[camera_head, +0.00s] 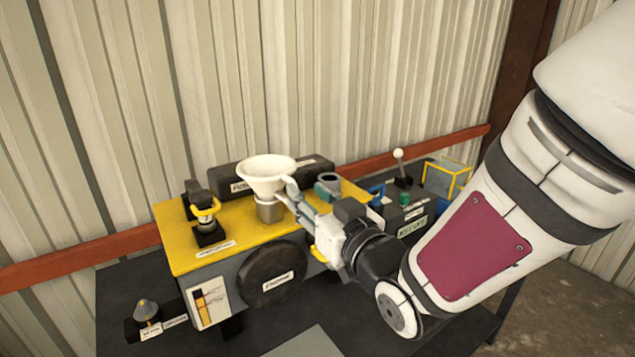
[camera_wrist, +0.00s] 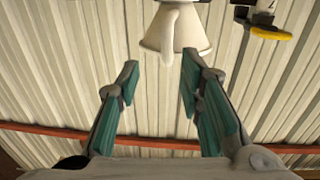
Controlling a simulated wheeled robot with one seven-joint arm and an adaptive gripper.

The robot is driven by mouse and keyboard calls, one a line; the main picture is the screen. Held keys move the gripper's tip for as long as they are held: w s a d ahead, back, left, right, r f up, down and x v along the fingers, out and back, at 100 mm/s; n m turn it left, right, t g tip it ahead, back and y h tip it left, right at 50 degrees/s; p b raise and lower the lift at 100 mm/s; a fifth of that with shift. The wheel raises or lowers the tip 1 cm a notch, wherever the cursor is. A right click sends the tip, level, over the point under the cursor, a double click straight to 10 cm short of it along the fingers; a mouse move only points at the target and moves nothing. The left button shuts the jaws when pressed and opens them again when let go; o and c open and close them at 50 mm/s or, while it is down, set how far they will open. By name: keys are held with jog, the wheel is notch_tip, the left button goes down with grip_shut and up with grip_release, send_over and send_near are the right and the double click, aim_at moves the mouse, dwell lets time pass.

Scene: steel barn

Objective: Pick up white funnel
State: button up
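The white funnel (camera_head: 265,172) stands upright, wide mouth up, over a grey metal neck (camera_head: 269,210) on top of the yellow machine (camera_head: 235,240). It also shows at the top of the wrist view (camera_wrist: 178,28), where its handle points toward my gripper. My gripper (camera_head: 289,192) is just right of the funnel, close to its handle side. In the wrist view my gripper (camera_wrist: 161,62) is open, with its teal finger pads apart and nothing held between them. The handle is just ahead of the gap; contact with the fingers cannot be told.
A black and yellow fitting (camera_head: 206,214) stands left of the funnel. A dark cylinder (camera_head: 270,175) lies behind it. A grey box with a white-knobbed lever (camera_head: 399,165) and a yellow-framed block (camera_head: 446,178) are at right. A corrugated wall rises behind the dark table (camera_head: 120,285).

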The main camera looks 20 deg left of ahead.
aim_at(294, 182)
jog(key=shift+s+a+p+x, duration=0.15)
jog(key=shift+p+x, duration=0.25)
jog(key=shift+x, duration=0.9)
jog(key=shift+s+a+p+x, duration=0.15)
jog(key=shift+p+x, duration=0.2)
jog(key=shift+x, duration=0.95)
